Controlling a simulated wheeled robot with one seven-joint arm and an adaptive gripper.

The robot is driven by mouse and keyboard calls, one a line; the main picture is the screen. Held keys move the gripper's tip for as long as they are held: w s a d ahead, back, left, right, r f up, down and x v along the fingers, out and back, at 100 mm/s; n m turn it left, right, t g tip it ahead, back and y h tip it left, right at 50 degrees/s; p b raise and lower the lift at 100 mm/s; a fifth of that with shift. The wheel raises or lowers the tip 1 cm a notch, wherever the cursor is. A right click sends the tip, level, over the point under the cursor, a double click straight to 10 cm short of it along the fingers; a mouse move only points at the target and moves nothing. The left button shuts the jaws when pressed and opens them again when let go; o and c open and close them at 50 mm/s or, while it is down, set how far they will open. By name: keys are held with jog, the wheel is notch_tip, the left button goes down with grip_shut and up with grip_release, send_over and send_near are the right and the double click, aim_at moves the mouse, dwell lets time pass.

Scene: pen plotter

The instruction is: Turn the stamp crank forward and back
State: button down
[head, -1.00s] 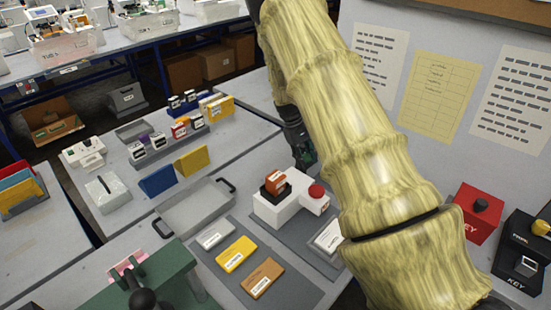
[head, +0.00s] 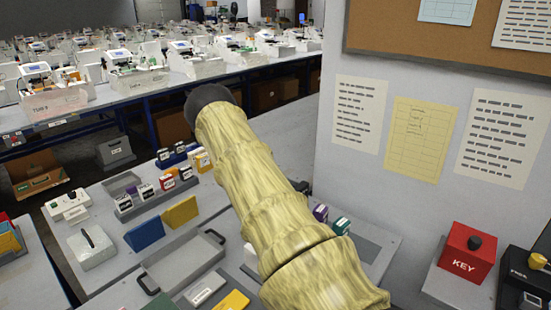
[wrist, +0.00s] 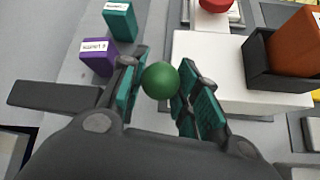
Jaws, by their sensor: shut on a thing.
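A round green knob (wrist: 160,80), which looks like the handle of the stamp crank, sits between the fingertips of my gripper (wrist: 158,88) in the wrist view. The teal-padded fingers are closed on it from both sides. The crank's arm and pivot under the knob are hidden. The white stamp machine (wrist: 215,62) stands right behind and to the right of the knob, with a red button (wrist: 216,5) at the top. In the head view my own arm hides the gripper, the knob and the machine.
A purple block (wrist: 97,57) and a teal block (wrist: 120,22) stand left of the gripper. An orange block (wrist: 298,45) sits in a dark holder (wrist: 255,70) at the right. A grey tray (head: 182,264) and a red KEY box (head: 467,252) flank my arm.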

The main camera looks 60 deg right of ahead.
jog(key=shift+w, duration=0.3)
jog(key=c, duration=1)
grip_release()
jog(key=shift+d+f, duration=0.1)
jog(key=shift+f, duration=0.15)
jog(key=shift+c, duration=0.2)
jog(key=shift+r, duration=0.15)
jog(key=v, duration=1.2)
